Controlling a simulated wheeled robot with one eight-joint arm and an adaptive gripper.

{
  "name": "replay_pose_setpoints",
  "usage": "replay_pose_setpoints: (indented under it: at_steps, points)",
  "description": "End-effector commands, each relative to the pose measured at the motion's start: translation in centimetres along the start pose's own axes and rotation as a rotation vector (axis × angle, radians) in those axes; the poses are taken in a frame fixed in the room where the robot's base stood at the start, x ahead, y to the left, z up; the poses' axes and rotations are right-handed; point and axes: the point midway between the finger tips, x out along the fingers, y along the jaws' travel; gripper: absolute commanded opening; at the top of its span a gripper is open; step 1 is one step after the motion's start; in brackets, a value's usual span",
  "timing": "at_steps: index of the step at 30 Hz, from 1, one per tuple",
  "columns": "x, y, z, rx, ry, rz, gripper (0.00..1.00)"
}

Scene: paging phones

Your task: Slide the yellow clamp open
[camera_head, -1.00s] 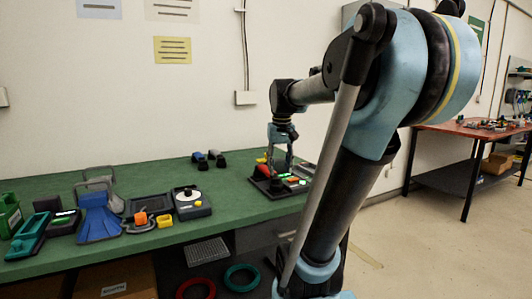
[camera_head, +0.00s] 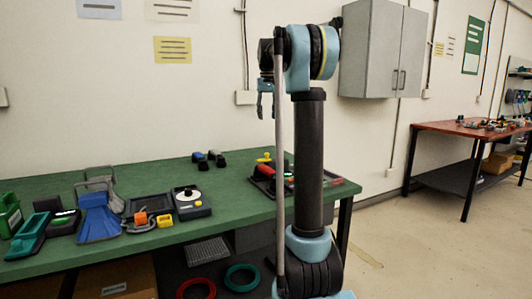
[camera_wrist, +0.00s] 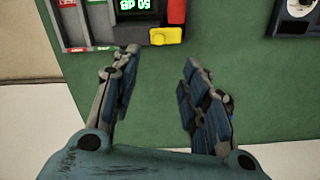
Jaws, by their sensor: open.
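A yellow piece (camera_wrist: 166,36), which looks like the clamp, sits at the end of a red bar on a dark device (camera_wrist: 138,12) with a green lit display, at the top of the wrist view. In the head view a yellow piece (camera_head: 264,158) shows at the far side of the red-barred device (camera_head: 266,172), at the green table's right end. My gripper (camera_wrist: 160,66) is open and empty, its fingers spread below the yellow piece in the wrist view. In the head view my gripper (camera_head: 266,104) hangs high above the table, clear of the device.
A grey unit with a white dial (camera_head: 190,200) stands left of the device. Further left are a small yellow block (camera_head: 165,220), an orange block (camera_head: 140,217) and a blue piece (camera_head: 97,218). Small dark items (camera_head: 208,158) lie at the back. Green table (camera_head: 240,205) is bare between.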

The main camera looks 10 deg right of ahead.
Motion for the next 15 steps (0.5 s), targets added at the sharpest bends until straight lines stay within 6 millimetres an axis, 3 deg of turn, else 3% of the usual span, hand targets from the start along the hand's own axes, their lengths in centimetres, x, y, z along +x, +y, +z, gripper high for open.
replay_pose_setpoints:
  at_steps: [8, 15]
  points:
    - [0.8, 0.1, -1.0, -0.001, -0.004, 0.000, 0.41]
    - [4.4, 0.1, -1.0, -0.001, -0.004, 0.000, 0.41]
